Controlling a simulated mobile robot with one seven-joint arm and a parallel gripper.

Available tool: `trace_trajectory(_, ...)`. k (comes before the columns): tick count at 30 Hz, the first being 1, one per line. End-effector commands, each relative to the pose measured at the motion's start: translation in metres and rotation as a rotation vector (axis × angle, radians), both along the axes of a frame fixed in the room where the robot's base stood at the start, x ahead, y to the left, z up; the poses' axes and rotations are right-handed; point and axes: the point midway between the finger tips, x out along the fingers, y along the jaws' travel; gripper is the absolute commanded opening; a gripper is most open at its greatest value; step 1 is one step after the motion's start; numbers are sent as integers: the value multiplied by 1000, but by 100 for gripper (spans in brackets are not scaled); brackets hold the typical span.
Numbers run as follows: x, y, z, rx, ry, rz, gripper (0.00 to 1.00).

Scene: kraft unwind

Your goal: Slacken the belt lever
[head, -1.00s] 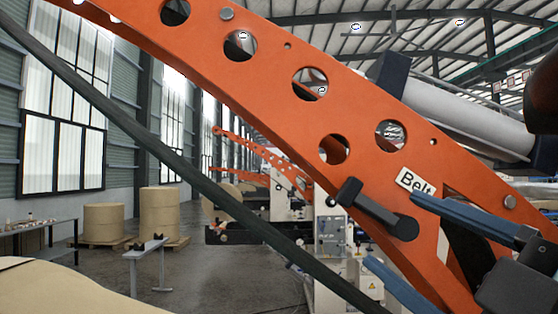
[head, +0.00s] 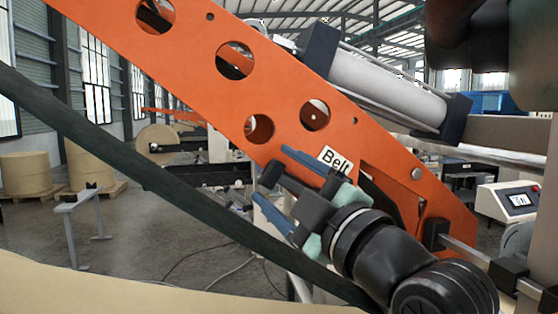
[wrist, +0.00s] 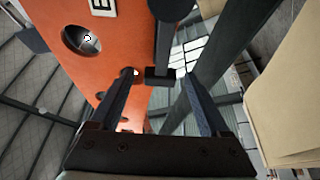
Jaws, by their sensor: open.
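The belt lever (head: 268,175) is a short black handle on the side of the orange arm, below and left of the white "Belt" label (head: 334,160). My gripper (head: 271,174) is open, with its two blue fingers pointing up and left at the lever, one above and one below its end. My gripper's body hides the rest of the lever in the head view. In the wrist view the lever's dark crosspiece (wrist: 160,76) lies between the two fingertips (wrist: 159,74), and its shank runs up to a round pivot. I cannot tell whether a finger touches it.
The orange arm (head: 200,70) slopes across the view, with a grey cylinder (head: 385,90) behind it. A dark belt or bar (head: 150,180) slants below my gripper. A kraft roll (head: 130,290) fills the lower left. A control box (head: 508,201) stands at right.

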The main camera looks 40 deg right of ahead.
Motion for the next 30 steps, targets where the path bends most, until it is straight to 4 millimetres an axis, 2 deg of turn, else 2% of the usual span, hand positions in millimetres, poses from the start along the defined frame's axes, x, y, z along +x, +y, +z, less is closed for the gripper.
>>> trace_trajectory(11, 5, -1, 0, -1, -1, -1, 78)
trace_trajectory(24, 4, -1, 1, 0, -1, 0, 0)
trace_trajectory(30, 4, -1, 1, 0, -1, 0, 0)
